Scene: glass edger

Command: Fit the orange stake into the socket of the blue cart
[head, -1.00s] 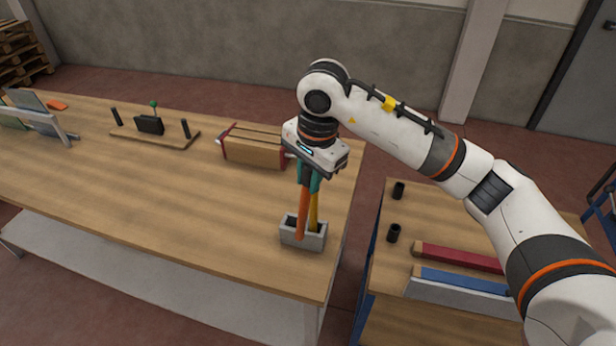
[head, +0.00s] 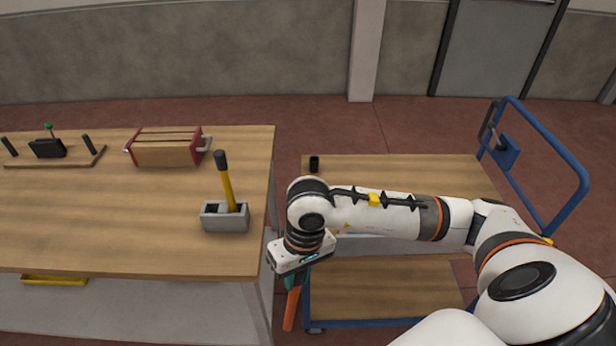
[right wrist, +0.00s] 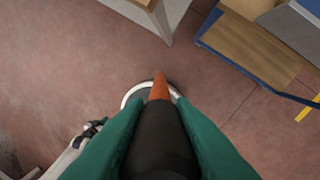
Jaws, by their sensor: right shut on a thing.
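My right gripper (head: 292,280) is shut on the orange stake (head: 291,308) and holds it in the gap between the workbench and the blue cart. The stake hangs tip down, slightly tilted in the head view. In the right wrist view, the green fingers flank the stake's black grip (right wrist: 160,140), with the orange end (right wrist: 159,88) beyond it. The blue cart (head: 545,150) stands to the right with a wooden top. One black socket (head: 314,163) shows at its far left corner. My arm hides part of the cart top, including any other socket there. My left gripper is out of view.
A grey holder (head: 225,218) with a yellow stake (head: 228,188) stands on the workbench (head: 110,225). A red-ended wooden box (head: 167,150) sits behind it.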

